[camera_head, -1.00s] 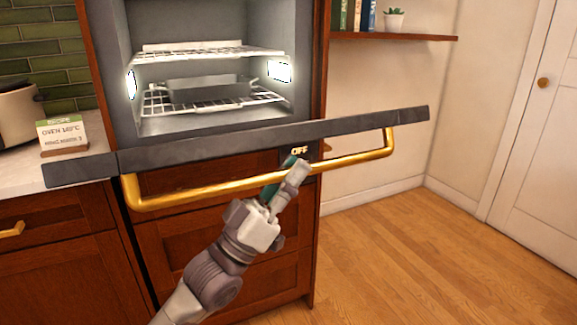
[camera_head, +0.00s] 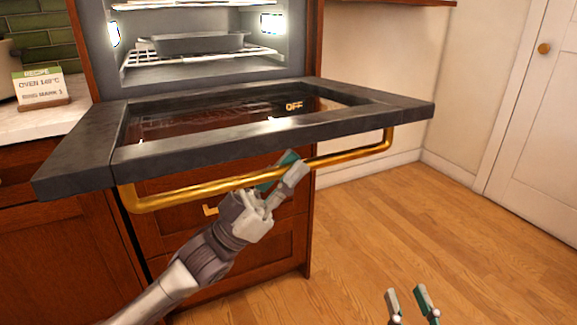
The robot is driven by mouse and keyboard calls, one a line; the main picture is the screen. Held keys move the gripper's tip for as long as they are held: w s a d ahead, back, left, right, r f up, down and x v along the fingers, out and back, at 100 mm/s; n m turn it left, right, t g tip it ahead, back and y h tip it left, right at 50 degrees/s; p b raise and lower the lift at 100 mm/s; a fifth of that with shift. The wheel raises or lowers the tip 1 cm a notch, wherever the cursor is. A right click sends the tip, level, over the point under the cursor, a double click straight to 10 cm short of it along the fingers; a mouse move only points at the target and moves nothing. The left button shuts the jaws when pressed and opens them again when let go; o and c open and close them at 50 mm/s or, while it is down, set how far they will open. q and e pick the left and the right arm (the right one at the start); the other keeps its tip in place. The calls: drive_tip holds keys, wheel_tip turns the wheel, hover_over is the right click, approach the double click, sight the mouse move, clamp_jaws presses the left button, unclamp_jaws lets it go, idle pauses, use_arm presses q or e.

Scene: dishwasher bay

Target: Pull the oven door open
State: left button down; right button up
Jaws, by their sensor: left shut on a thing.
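The oven door (camera_head: 250,140) is a dark grey frame with a glass pane, hinged low and swung down to nearly flat in front of the oven (camera_head: 200,70). Its gold bar handle (camera_head: 190,191) runs along the door's outer face. My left gripper (camera_head: 277,178) is closed around the middle of the handle, with its arm coming from the lower left. My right gripper (camera_head: 412,304) is at the bottom right edge, its two fingers apart with nothing between them, clear of the door.
Inside the oven a dark tray (camera_head: 200,43) rests on a wire rack (camera_head: 190,65). A recipe card (camera_head: 40,87) stands on the counter at left. Wooden drawers (camera_head: 240,240) lie below the door. The wooden floor (camera_head: 430,220) at right is open.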

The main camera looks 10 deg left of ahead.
use_arm(q)
drive_tip(key=shift+w+f+m+g+b, duration=0.1)
drive_tip(key=shift+f+m+g+b, duration=0.3)
drive_tip(key=shift+f, duration=0.45)
use_arm(e)
drive_tip(key=shift+s+a+r+t+y, duration=0.1)
drive_tip(key=shift+s+r+t+y, duration=0.15)
drive_tip(key=shift+r+t, duration=0.4)
drive_tip(key=shift+s+r+t+y, duration=0.15)
drive_tip(key=shift+s+r+t, duration=0.2)
drive_tip(key=shift+r, duration=0.55)
drive_tip(key=shift+s+a+r+t+y, duration=0.1)
drive_tip(key=shift+s+r+t+y, duration=0.1)
drive_tip(key=shift+r+t, duration=0.45)
drive_tip(key=shift+r, duration=0.1)
use_arm(q)
drive_tip(key=c, duration=1.1)
unclamp_jaws()
drive_tip(key=shift+o, duration=0.2)
use_arm(e)
drive_tip(key=shift+d, duration=0.1)
use_arm(q)
drive_tip(key=v, duration=1.2)
